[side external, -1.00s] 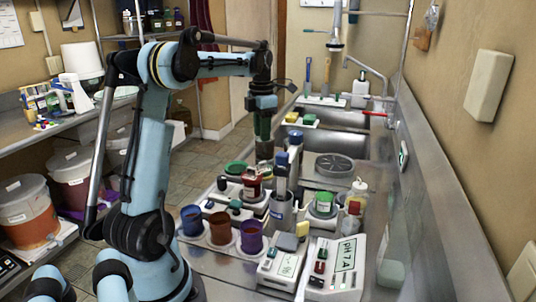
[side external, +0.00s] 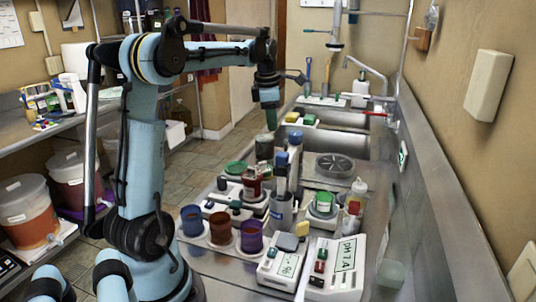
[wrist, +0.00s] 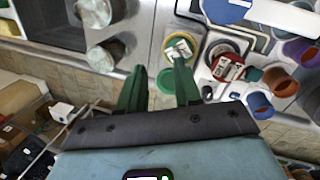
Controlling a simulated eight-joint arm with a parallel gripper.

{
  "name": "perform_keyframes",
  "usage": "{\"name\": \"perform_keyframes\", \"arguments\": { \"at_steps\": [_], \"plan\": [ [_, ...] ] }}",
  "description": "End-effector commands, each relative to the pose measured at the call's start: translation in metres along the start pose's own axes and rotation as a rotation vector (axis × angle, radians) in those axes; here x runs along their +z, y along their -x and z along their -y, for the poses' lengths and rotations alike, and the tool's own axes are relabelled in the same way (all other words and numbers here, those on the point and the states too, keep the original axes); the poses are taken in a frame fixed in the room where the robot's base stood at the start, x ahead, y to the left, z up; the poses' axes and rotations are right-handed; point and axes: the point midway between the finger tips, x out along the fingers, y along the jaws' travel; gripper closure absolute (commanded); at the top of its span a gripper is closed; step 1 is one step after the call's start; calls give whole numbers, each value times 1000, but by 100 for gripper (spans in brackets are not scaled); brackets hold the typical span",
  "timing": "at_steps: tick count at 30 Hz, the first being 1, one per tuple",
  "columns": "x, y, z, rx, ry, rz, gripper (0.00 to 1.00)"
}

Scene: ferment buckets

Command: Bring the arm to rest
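My gripper (side external: 270,120) hangs from my raised arm, pointing down above the far left part of the steel counter (side external: 205,262). In the wrist view, its two green fingers (wrist: 158,82) are apart, with nothing held between them. In the side external view, the fingertips are above a dark jar (side external: 264,149); the gap between them is too small to judge.
Blue, brown and purple cups (side external: 222,228) stand at the counter's near left. Sinks (side external: 330,143) lie behind. Buckets (side external: 27,208) stand at left.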

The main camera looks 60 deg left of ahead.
Motion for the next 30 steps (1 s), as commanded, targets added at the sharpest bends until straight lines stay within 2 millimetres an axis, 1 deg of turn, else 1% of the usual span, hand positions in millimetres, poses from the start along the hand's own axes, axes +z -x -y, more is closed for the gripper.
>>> {"name": "perform_keyframes", "arguments": {
  "at_steps": [1, 3, 8, 11, 14, 16, 17, 20, 23, 24, 26, 27, 30],
  "plan": [
    [9, 2, 3, 56, -124, 30, 67],
    [20, 5, 5, 145, -306, 63, 67],
    [44, 16, 13, 360, -710, 92, 67],
    [57, 24, 23, 488, -942, 80, 67],
    [68, 32, 40, 597, -1163, 54, 67],
    [76, 36, 58, 662, -1315, 31, 67],
    [79, 38, 67, 686, -1384, 21, 67],
    [86, 40, 104, 749, -1618, -11, 67],
    [88, 37, 152, 769, -1860, -26, 67],
    [87, 33, 174, 763, -1957, -24, 67],
    [82, 27, 206, 739, -2096, -14, 67],
    [78, 22, 226, 721, -2181, -4, 67],
    [65, 10, 265, 681, -2367, 16, 67]
  ]
}}
